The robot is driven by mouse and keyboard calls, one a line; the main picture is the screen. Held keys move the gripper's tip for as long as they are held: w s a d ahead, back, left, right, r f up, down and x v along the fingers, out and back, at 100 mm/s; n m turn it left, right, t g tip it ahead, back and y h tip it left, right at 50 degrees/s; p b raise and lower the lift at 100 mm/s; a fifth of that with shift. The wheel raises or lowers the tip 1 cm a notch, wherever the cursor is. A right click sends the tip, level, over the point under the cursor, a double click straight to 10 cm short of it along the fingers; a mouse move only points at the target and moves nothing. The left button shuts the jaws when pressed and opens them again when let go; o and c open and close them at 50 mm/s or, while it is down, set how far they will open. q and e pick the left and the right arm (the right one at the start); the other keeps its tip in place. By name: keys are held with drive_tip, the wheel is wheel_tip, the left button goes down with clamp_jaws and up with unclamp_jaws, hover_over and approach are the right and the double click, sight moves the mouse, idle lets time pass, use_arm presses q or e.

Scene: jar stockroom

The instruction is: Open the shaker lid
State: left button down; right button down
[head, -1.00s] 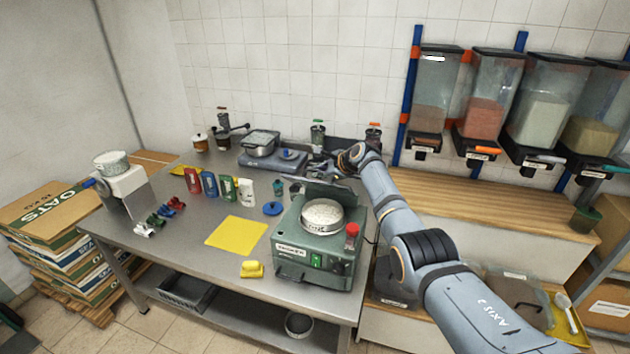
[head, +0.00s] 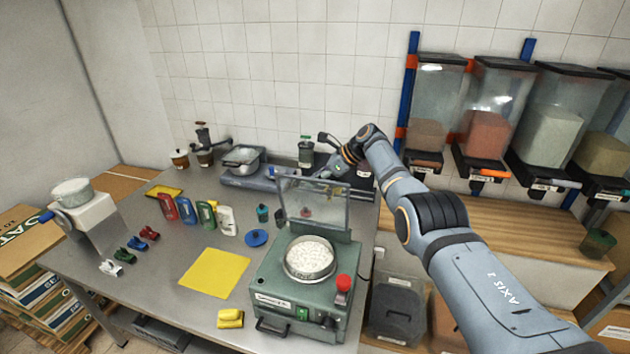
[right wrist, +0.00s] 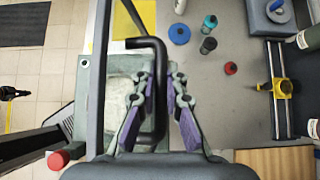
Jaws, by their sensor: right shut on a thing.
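The shaker (head: 300,285) is a green box machine at the front right of the steel table. A round sieve pan (head: 310,258) of white grains sits on top, uncovered from above. Its clear, dark-framed lid (head: 318,208) stands about upright at the back of the machine. My right gripper (head: 328,172) is at the lid's upper edge, partly hidden by the lid and its own wrist. In the right wrist view its purple-padded fingers (right wrist: 160,80) are shut on the black lid handle (right wrist: 150,43). My left gripper is out of view.
A red knob (head: 343,283) stands on the shaker's right front corner. A scale (head: 245,175) and jars stand behind. Dispensers hang at right.

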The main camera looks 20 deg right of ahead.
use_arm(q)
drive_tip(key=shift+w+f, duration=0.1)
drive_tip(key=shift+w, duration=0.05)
use_arm(e)
drive_tip(key=shift+d+f, duration=0.1)
drive_tip(key=shift+f, duration=0.1)
drive_tip(key=c, duration=1.7)
unclamp_jaws()
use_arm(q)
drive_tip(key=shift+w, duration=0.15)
use_arm(e)
drive_tip(key=shift+w, duration=0.15)
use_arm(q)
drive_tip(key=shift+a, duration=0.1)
use_arm(e)
drive_tip(key=shift+r, duration=0.1)
drive_tip(key=v, duration=1.1)
drive_tip(key=shift+d+r, duration=0.25)
drive_tip(key=shift+r, duration=0.05)
